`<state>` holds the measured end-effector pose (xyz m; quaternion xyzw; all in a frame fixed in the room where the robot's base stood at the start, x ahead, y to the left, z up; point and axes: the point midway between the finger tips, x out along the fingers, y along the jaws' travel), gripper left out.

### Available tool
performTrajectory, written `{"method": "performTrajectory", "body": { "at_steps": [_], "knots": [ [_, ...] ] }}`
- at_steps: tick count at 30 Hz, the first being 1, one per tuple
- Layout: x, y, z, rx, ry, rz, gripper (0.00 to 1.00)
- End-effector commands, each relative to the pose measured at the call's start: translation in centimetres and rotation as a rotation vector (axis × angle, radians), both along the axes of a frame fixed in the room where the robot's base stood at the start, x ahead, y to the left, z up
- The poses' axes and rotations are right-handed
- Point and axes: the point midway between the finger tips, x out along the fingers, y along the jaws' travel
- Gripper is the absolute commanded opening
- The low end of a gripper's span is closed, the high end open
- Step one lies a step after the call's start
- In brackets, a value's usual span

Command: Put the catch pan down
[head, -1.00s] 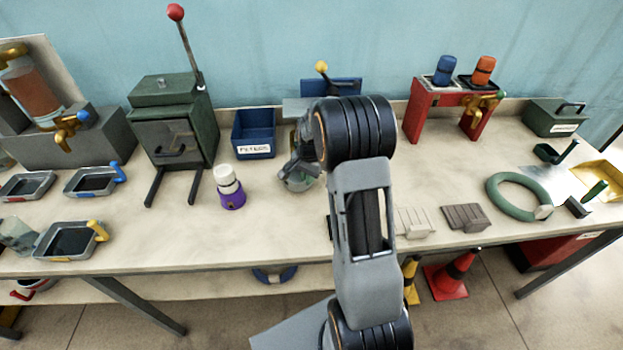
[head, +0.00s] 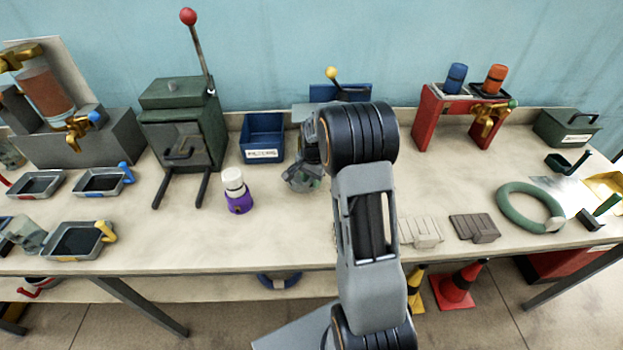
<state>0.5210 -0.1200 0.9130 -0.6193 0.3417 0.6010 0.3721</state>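Three shallow grey pans with dark insides stand on the left of the bench. One has a yellow handle (head: 75,242), one a blue handle (head: 100,183), and one (head: 38,185) sits at the far left with a bit of red beside it. I cannot tell which is the catch pan. My gripper (head: 305,176) is over the middle of the bench, mostly hidden by my own wrist and arm. A rounded greyish, glassy shape shows at its end; I cannot tell whether it is held. The fingers cannot be made out.
A purple bottle with a white cap (head: 236,190) stands left of my gripper. Behind are a green lever press (head: 180,125), a blue bin (head: 262,135) and a red stand (head: 425,118). A green ring (head: 505,205) lies right. Bench between purple bottle and yellow-handled pan is clear.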

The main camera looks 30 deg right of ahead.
Motion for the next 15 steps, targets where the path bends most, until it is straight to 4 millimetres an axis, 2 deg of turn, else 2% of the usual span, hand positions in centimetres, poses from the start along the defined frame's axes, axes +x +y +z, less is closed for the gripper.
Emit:
{"method": "performTrajectory", "body": {
  "at_steps": [9, 15],
  "knots": [
    [0.0, 0.0, 0.2, 0.0, 0.0, -0.001, 0.4],
    [0.0, 0.0, 2.4, -0.001, -0.004, 0.0, 0.4]
  ]
}}
